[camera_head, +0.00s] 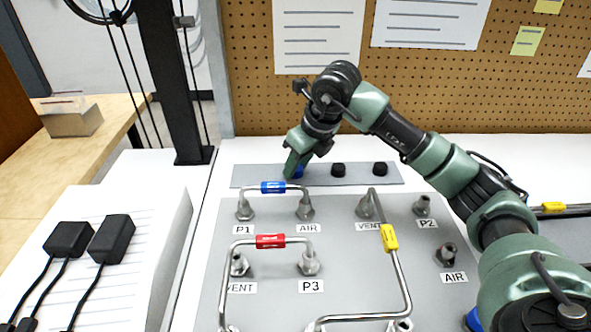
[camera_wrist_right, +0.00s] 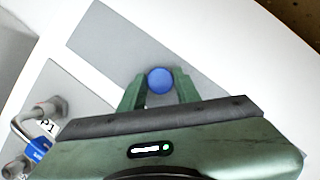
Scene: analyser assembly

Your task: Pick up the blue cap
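The blue cap (camera_head: 299,172) is at the left end of the grey strip (camera_head: 345,176), partly hidden by my right gripper (camera_head: 294,168). In the right wrist view the cap (camera_wrist_right: 160,80) shows as a round blue disc between the two green fingers of my right gripper (camera_wrist_right: 160,86). One finger is on each side, very close to the cap. I cannot tell whether they touch it. The cap appears to be still at the strip. My left gripper is not in view.
Two black caps (camera_head: 338,169) (camera_head: 380,168) stand to the right on the same strip. In front is a grey panel with fittings and metal tubes, including a blue-sleeved tube (camera_head: 273,188) and a red-sleeved tube (camera_head: 270,241). A pegboard (camera_head: 420,90) stands behind.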

